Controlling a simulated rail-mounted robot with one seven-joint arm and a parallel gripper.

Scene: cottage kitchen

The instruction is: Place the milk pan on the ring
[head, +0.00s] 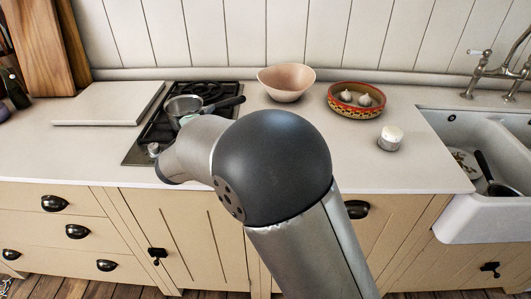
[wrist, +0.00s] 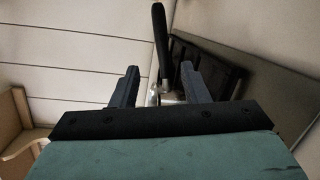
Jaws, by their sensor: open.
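The milk pan (head: 183,106) is a small grey metal pan with a black handle (head: 224,103) pointing right. It is at the hob (head: 134,153); my arm partly hides it, and I cannot tell whether its base rests on a ring. In the wrist view the black handle (wrist: 161,38) stands between and beyond the fingertips of my gripper (wrist: 158,70). The jaws are open, with a gap on each side of the handle. A bit of shiny metal shows low between the fingers. In the head view my arm hides most of the gripper.
A pink bowl (head: 286,83) and a patterned dish (head: 345,113) with garlic stand right of the hob. A small white-topped pot (head: 391,138) is nearer the sink (head: 480,210). A pale board (head: 105,105) lies left of the hob. The front counter is clear.

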